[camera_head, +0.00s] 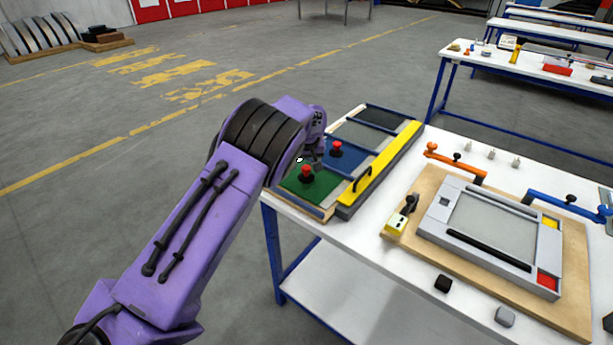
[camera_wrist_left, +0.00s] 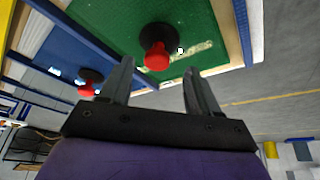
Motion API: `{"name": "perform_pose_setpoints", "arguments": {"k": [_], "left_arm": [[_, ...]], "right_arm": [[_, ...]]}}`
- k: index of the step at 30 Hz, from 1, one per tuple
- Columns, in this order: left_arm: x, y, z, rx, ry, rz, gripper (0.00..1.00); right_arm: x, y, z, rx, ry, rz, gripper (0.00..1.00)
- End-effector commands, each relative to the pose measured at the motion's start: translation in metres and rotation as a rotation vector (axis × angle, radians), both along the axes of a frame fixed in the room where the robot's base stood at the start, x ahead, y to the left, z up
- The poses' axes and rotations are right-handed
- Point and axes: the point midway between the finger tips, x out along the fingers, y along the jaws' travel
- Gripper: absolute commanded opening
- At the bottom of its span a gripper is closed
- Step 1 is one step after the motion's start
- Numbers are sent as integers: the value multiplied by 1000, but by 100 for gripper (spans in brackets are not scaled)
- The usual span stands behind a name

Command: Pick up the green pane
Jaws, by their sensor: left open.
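The green pane (camera_head: 318,190) lies in the nearest slot of a wooden rack on the white table and carries a red-topped black knob (camera_head: 306,173). In the left wrist view the green pane (camera_wrist_left: 204,22) fills the top, with its knob (camera_wrist_left: 157,57) near the middle. My left gripper (camera_wrist_left: 159,70) is open, its two fingers pointing toward the knob, one on either side in the picture. I cannot tell whether they touch it. In the head view my purple left arm largely hides the gripper. My right gripper is not in view.
A blue pane (camera_head: 346,160) with a similar knob lies beside the green one, with grey and dark panes beyond. A yellow bar (camera_head: 383,164) with a black handle runs along the rack. A grey frame fixture (camera_head: 438,220) on a wooden board stands at the right.

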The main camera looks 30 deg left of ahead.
Motion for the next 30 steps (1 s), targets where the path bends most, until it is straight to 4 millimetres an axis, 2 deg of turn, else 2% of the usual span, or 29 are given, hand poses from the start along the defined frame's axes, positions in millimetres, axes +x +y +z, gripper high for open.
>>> {"name": "perform_pose_setpoints", "arguments": {"k": [1, 6, 13, 14, 19, 20, 30], "left_arm": [[3, 1, -6, 0, 5, -1, 62], [12, 6, -31, 0, 2, -1, 62], [13, 7, -36, 0, 0, -1, 62], [13, 7, -36, 0, 0, -1, 59], [13, 7, -36, 0, 0, -1, 3], [13, 7, -36, 0, 0, -1, 0], [14, 7, -33, 1, -2, -1, 0]], "right_arm": [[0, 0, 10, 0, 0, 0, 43], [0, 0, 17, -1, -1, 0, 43], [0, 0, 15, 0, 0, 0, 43], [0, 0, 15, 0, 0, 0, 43], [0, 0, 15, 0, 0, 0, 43], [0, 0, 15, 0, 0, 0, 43], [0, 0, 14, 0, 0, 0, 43]]}}
